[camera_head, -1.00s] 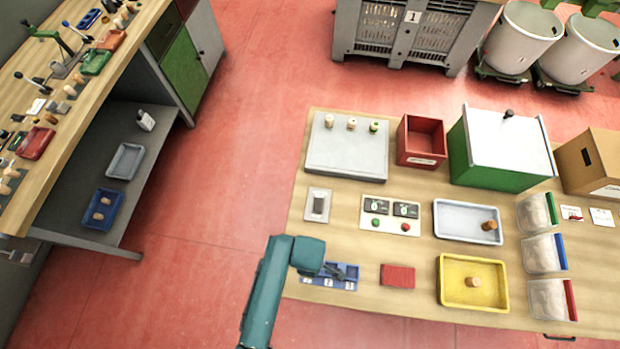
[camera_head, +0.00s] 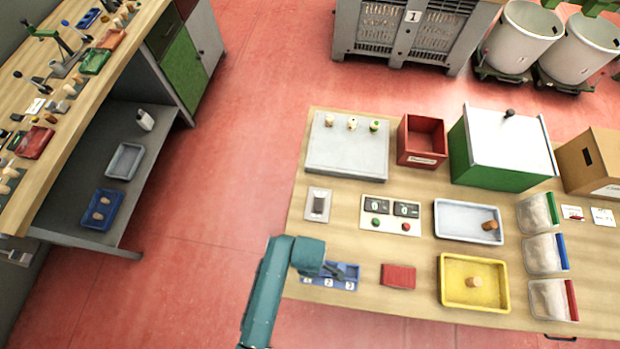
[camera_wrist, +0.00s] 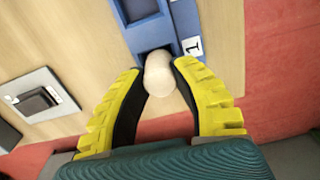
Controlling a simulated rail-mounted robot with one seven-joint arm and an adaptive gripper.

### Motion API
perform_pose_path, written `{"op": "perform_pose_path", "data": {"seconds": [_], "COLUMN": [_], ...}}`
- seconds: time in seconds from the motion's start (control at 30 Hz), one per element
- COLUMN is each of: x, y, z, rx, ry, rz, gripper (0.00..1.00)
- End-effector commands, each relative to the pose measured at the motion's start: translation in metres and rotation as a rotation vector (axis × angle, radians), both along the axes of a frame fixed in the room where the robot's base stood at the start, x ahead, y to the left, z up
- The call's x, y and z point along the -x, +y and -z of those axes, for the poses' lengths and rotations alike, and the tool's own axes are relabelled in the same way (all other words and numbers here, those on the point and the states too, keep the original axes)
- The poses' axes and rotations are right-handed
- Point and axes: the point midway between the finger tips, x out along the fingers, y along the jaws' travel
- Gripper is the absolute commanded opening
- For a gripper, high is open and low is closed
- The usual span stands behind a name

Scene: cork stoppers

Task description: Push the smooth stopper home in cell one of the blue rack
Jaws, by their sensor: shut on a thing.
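The blue rack (camera_head: 352,287) lies near the table's front edge in the head view, its cells labelled 1, 2 and 3. In the wrist view the rack (camera_wrist: 182,18) is at the top, with the label 1 beside its near cell. A pale, smooth stopper (camera_wrist: 158,82) is between the yellow-backed fingers of my gripper (camera_wrist: 158,68), which is shut on it. The stopper's far end meets the mouth of the cell by label 1; how deep it sits is hidden. In the head view my arm covers part of the rack and hides the stopper.
A red block (camera_head: 398,276) lies right of the rack, then a yellow tray (camera_head: 446,290) with a cork. A white tray (camera_head: 440,225) holds another cork. A panel with two displays (camera_head: 391,223) and a small grey plate (camera_head: 318,204) lie behind the rack. Bare wood lies between them.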

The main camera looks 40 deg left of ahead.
Motion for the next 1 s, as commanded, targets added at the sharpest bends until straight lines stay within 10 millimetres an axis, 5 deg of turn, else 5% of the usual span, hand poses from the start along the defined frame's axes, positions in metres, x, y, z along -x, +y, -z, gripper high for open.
{"op": "perform_pose_path", "data": {"seconds": [0.67,0.7,0.8,1.0], "x": [-0.0003,-0.0004,-0.0003,-0.0002], "y": [0.0001,0.0002,0.0001,0.0001], "z": [0.0107,0.0099,0.0098,0.0099], "rx": [0.0,0.0,0.0,0.0], "ry": [-0.001,-0.001,-0.001,-0.001], "rz": [0.0,0.0,0.0,0.0], "gripper": [0.15,0.35,0.55,0.57]}}
